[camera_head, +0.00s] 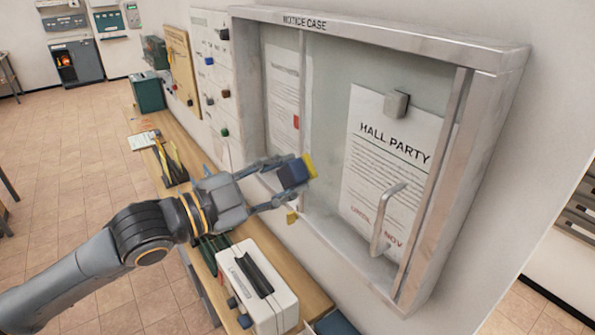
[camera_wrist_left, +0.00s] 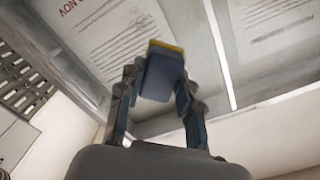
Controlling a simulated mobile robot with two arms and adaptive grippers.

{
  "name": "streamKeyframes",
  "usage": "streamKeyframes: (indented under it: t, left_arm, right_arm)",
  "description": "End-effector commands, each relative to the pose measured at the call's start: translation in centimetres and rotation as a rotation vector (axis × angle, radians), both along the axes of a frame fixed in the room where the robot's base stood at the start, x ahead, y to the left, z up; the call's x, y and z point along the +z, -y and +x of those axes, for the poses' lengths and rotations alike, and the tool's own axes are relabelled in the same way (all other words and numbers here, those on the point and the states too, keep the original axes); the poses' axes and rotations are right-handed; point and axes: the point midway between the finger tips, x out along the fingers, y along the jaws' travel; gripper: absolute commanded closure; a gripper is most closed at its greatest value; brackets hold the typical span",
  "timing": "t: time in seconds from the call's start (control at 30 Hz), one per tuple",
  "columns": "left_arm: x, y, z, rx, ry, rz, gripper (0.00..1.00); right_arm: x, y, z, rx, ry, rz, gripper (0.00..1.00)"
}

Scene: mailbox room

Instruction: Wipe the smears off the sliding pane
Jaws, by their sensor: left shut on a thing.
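The notice case (camera_head: 385,38) hangs on the wall, with a glazed front. Its sliding pane (camera_head: 330,110) has a curved metal handle (camera_head: 386,222) at lower right. I cannot clearly make out smears on the glass. My left gripper (camera_head: 282,178) is shut on a dark blue block with a yellow face (camera_head: 311,165), which I take for the wiper. It is in front of the lower left part of the case, yellow side towards the glass. The block (camera_wrist_left: 158,78) also shows between the fingers in the left wrist view. Whether it touches the glass I cannot tell. My right gripper is not in view.
A HALL PARTY poster (camera_head: 390,150) and a grey block (camera_head: 396,103) are at the case's right side. Below runs a wooden shelf (camera_head: 305,282) with a white case (camera_head: 262,292). Several coloured knobs dot a white board (camera_head: 215,75) farther back. The tiled floor at left is open.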

Motion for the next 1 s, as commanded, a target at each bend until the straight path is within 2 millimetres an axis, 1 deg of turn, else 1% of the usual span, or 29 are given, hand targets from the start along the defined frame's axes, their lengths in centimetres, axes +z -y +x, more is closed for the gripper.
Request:
streamKeyframes:
  t: [0.1,0.43,0.73,1.0]
  left_arm:
    - [0.0,-0.4,-0.3,0.0,-0.002,0.001,0.9]
    - [0.0,-0.6,-0.5,0.0,-0.001,0.001,0.9]
    - [-0.1,-2.6,-1.9,0.001,0.0,0.002,0.9]
    - [0.0,-2.9,-2.2,-0.001,0.0,0.001,0.9]
  right_arm:
    - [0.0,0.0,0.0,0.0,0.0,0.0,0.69]
    - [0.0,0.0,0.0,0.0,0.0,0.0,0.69]
    - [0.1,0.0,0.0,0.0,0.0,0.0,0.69]
    - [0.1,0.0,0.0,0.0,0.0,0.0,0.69]
